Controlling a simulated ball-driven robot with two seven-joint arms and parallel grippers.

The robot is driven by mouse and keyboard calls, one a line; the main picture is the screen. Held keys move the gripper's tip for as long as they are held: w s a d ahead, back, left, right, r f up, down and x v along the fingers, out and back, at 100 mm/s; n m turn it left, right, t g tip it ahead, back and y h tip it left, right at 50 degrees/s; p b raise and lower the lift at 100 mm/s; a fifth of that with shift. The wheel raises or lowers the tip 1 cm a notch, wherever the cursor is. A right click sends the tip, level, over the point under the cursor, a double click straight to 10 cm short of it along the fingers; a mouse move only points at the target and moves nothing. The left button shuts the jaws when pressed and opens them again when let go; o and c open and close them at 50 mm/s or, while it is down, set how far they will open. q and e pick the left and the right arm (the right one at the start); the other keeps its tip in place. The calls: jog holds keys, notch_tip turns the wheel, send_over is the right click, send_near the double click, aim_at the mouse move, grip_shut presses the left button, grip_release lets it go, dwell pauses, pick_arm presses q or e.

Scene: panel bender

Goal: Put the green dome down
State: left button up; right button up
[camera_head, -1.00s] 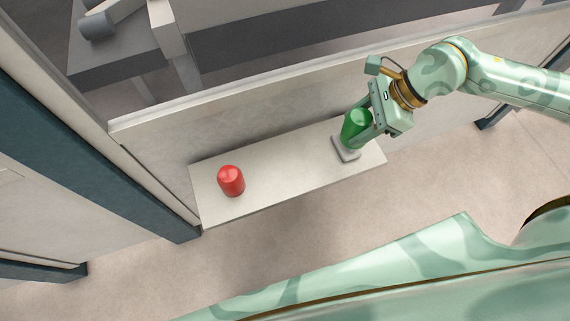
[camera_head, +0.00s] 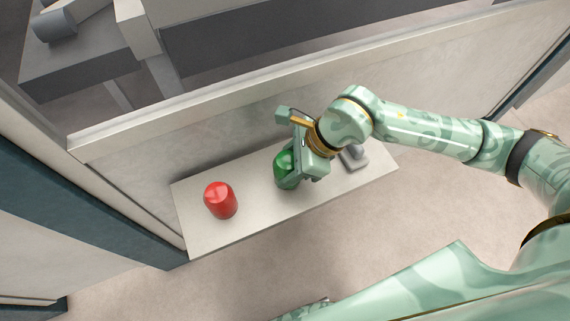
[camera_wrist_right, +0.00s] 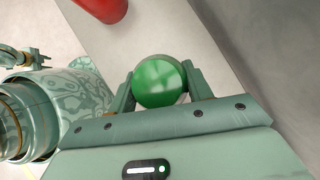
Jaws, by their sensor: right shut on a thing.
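The green dome (camera_head: 286,167) is between the fingers of my right gripper (camera_head: 290,176), over the middle of the pale shelf (camera_head: 252,198). In the right wrist view the dome (camera_wrist_right: 159,80) sits between both fingertips of the right gripper (camera_wrist_right: 160,88), which is shut on it. I cannot tell whether the dome's underside touches the shelf. A grey base (camera_head: 354,157) stands on the right part of the shelf, partly hidden by my right gripper and arm. My left gripper is not in view.
A red dome (camera_head: 220,200) stands on the left part of the shelf; its edge also shows at the top of the right wrist view (camera_wrist_right: 103,8). A wall panel (camera_head: 180,150) rises behind the shelf. Shelf surface is clear between the two domes.

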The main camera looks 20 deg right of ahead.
jog(key=shift+f, duration=0.5)
jog(key=shift+r, duration=0.2)
jog(key=o, duration=1)
jog(key=shift+c, duration=0.2)
pick_arm(q)
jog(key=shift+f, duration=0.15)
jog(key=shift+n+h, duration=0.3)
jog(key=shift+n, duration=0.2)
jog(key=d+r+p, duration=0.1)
jog(key=p, duration=0.1)
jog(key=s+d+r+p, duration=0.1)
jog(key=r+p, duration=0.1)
jog(key=p, duration=0.1)
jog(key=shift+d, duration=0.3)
pick_arm(e)
jog(key=v, duration=1.2)
